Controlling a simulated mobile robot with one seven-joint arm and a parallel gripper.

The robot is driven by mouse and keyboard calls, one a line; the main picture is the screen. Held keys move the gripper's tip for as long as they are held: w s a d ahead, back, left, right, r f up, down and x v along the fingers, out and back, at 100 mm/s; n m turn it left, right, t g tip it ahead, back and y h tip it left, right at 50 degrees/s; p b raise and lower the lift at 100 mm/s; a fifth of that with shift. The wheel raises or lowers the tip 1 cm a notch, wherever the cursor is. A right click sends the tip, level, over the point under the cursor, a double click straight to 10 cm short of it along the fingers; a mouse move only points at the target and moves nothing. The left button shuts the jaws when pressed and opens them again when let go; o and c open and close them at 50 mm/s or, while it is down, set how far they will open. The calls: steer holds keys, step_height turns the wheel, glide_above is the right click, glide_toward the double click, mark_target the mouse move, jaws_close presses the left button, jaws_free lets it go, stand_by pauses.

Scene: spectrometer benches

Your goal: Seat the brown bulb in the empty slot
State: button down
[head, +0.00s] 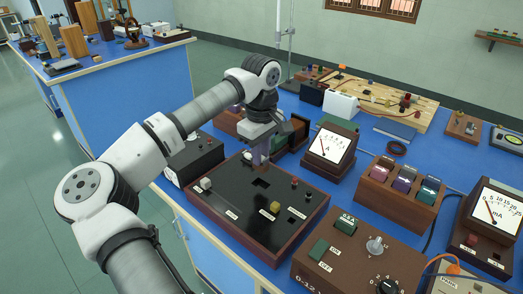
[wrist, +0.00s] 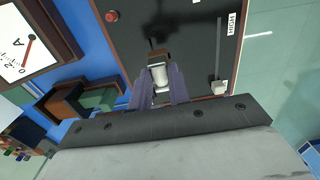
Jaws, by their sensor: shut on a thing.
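My gripper (head: 259,160) is shut on the brown bulb (wrist: 159,55), above the far part of a black-topped, wood-framed box (head: 225,199). In the wrist view my gripper's purple fingers (wrist: 159,82) clasp the bulb's pale cylindrical part, with its brown end beyond the fingertips. A dark square slot (head: 261,183) is open and empty in the box's top, a little nearer the camera than the gripper. The bulb appears apart from the slot; its exact height is unclear.
The box top carries a white knob (head: 205,183), a yellow knob (head: 275,207) and a red terminal (head: 295,181). Brown and green blocks (head: 298,131) stand close behind the gripper. A meter (head: 330,146) and a wooden rack (head: 399,193) stand to the right. A control box (head: 340,262) is in front.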

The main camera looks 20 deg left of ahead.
steer(key=shift+f+b, duration=2.15)
steer(key=shift+f, duration=1.3)
steer(key=c, duration=1.2)
jaws_free()
steer(key=shift+c, duration=0.2)
steer(key=shift+r, duration=0.1)
step_height(320, 180, up, 14)
steer(key=shift+f+b, duration=0.15)
steer(key=shift+b, duration=0.3)
